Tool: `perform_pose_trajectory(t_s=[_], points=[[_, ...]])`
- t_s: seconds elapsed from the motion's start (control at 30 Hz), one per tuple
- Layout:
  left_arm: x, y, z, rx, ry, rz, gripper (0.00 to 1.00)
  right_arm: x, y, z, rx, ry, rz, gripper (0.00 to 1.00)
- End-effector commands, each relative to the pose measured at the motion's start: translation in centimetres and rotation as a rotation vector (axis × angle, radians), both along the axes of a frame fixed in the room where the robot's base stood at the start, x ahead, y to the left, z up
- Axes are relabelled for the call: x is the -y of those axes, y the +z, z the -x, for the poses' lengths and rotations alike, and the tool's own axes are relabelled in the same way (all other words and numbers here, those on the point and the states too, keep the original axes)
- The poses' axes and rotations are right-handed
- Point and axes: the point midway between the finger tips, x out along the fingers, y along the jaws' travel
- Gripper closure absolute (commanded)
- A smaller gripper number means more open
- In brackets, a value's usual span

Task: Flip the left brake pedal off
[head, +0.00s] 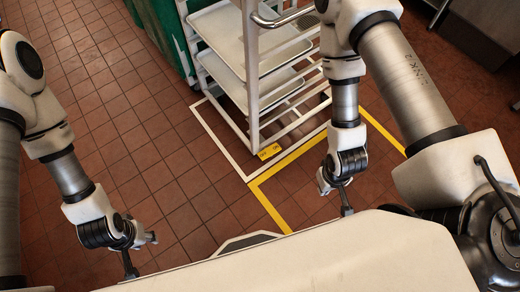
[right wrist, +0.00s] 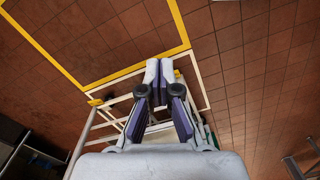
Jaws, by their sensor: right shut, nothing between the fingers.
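A yellow brake pedal (head: 269,151) with small dark lettering sits at the foot of the white rack's near post in the head view. In the right wrist view, one yellow piece (right wrist: 95,102) shows at a rack corner and another (right wrist: 177,73) just beside my fingertips. I cannot tell which of these is the left pedal, or its setting. My right gripper (head: 346,208) is to the right of the pedal and nearer to me, apart from it; its fingers (right wrist: 159,70) are shut and empty. My left gripper (head: 131,270) hangs low at left, far from the pedal; its jaws are unclear.
The white wheeled rack (head: 252,90) holds pale trays (head: 225,40) and stands inside a white and yellow floor outline (head: 272,208). A green bin (head: 158,35) stands behind it to the left. The tiled floor (head: 110,110) at left is clear.

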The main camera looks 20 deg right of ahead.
Motion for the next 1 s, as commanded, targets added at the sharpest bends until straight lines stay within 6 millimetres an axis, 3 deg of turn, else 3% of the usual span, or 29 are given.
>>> perform_pose_trajectory(t_s=[0.17,0.27,0.37,0.5,0.7,0.9,1.0], points=[[0.0,-0.2,0.0,0.000,0.000,0.000,0.60,0.0,-0.3,-0.1,0.002,0.000,-0.001,1.00],[0.0,-2.3,0.0,0.001,0.000,0.000,0.60,-0.1,-2.5,-1.0,0.025,0.005,-0.012,1.00],[0.0,-6.8,0.0,0.001,0.000,0.000,0.60,-0.5,-7.2,-3.3,0.082,0.020,-0.041,1.00],[0.0,-15.3,0.0,0.000,0.000,0.000,0.60,-1.2,-15.9,-8.4,0.213,0.060,-0.102,1.00],[0.0,-26.8,0.0,0.000,0.000,0.000,0.60,-1.9,-26.3,-16.3,0.419,0.133,-0.187,1.00],[0.0,-37.6,0.1,0.000,0.000,0.000,0.60,-2.2,-34.7,-23.5,0.614,0.216,-0.255,1.00],[0.0,-41.1,0.1,0.000,0.000,0.000,0.60,-2.2,-36.9,-26.0,0.688,0.252,-0.276,1.00]])
